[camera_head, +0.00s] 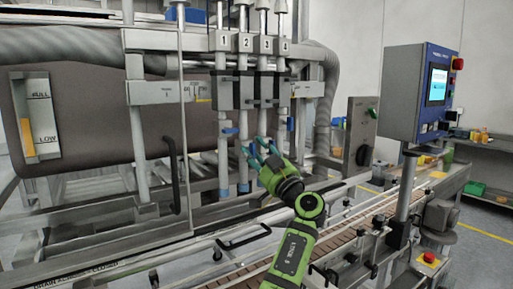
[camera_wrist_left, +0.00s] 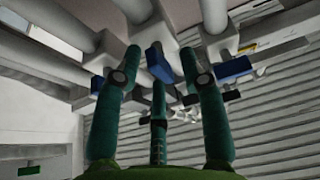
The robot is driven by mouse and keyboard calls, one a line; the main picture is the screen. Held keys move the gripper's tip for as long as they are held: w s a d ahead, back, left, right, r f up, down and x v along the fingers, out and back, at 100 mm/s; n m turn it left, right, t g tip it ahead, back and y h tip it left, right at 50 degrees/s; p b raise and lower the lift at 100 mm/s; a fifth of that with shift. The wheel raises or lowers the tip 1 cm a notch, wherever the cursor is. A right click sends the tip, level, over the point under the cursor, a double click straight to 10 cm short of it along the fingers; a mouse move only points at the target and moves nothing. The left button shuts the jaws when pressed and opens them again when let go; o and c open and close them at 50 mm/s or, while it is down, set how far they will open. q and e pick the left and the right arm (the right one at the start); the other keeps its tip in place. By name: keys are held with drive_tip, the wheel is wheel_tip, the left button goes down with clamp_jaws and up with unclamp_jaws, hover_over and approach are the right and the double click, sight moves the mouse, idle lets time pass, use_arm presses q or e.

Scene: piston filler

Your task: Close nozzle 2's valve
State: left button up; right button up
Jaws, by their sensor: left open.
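Several numbered filler nozzles hang in a row in the head view, with nozzle 2 (camera_head: 244,43) second from the left. Its tube (camera_head: 243,125) runs down behind my left gripper's fingertips. In the left wrist view, a blue handle (camera_wrist_left: 158,63) lies between the spread fingers and another blue handle (camera_wrist_left: 233,68) is beside the right finger. I cannot tell contact.
A conveyor (camera_head: 345,240) with metal rails runs below the nozzles. A blue control panel (camera_head: 420,92) stands to the right. A black curved handle (camera_head: 176,175) is left of the nozzles. A ribbed hose (camera_head: 326,95) hangs just right of them.

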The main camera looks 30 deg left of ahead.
use_arm(q)
drive_tip(key=shift+c, duration=0.8)
clamp_jaws()
use_arm(e)
drive_tip(key=shift+a, duration=0.7)
